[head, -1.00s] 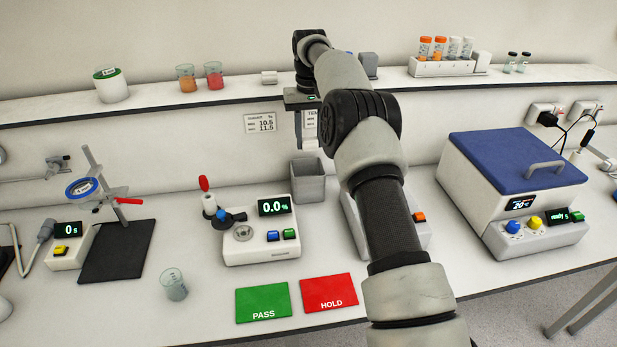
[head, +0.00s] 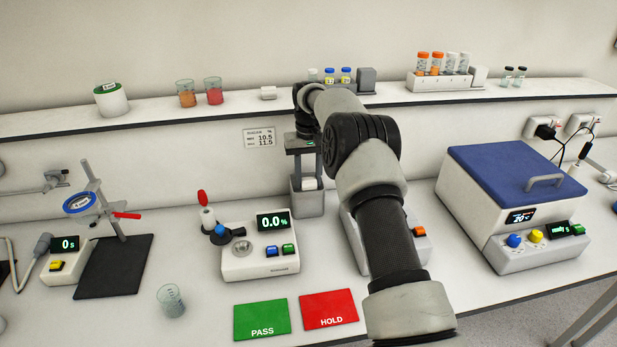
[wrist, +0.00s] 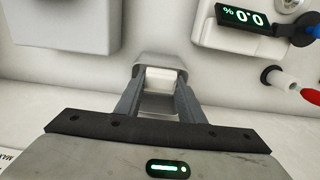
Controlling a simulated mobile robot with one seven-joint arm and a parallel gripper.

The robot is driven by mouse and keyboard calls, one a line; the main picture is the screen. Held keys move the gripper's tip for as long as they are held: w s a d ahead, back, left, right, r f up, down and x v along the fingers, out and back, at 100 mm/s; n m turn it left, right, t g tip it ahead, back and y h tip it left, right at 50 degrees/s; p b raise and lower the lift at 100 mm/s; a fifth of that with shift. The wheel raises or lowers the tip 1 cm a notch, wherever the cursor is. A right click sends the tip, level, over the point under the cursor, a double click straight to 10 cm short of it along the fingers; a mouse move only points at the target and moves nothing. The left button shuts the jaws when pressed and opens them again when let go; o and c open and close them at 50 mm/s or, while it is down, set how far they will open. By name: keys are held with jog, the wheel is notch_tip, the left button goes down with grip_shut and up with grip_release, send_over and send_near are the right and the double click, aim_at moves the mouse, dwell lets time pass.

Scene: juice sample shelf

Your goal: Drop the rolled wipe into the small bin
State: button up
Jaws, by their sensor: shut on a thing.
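The rolled wipe (head: 310,183) is a small white roll between the fingertips of my gripper (head: 307,178). My gripper points down and is shut on the wipe. The small bin (head: 308,204) is a grey open box on the bench against the back wall. The wipe and fingertips are at the bin's mouth, and the fingers cover part of its rim. In the wrist view the white wipe (wrist: 160,78) lies across between the two fingers, with the bin's grey rim (wrist: 158,58) around it. How deep the wipe sits is hard to tell.
The refractometer-like device reading 0.0 (head: 260,262) stands left of the bin. Another pale device (head: 352,240) is partly hidden behind my arm at right. The shelf (head: 230,107) with cups and vials runs above. Green PASS (head: 262,318) and red HOLD (head: 329,308) mats lie in front.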

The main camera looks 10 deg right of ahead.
jog(key=shift+f, duration=0.45)
jog(key=o, duration=1)
